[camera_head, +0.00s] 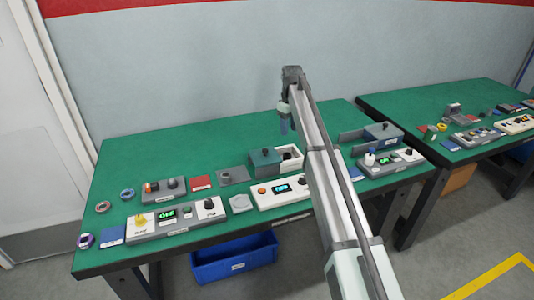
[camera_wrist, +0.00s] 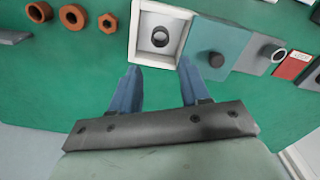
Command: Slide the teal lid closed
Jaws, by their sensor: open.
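The teal lid (camera_head: 266,160) with a dark knob sits left of the opening of a white-walled box (camera_head: 296,152) in the head view. In the wrist view the teal lid (camera_wrist: 232,44) lies at the right of the white box (camera_wrist: 140,38), which is uncovered and has a dark ring (camera_wrist: 160,37) inside. My gripper (camera_head: 284,126) is above the table behind the box in the head view. In the wrist view my gripper (camera_wrist: 160,66) is open and empty, its blue fingers pointing at the box's near edge; the knob (camera_wrist: 216,59) is outside them, right of the right finger.
A grey plate (camera_wrist: 256,52) and a red card (camera_wrist: 293,65) lie beyond the lid, and brown nuts (camera_wrist: 72,17) left of the box. A control panel (camera_head: 285,190) stands in front of the box. The green table behind the box is clear.

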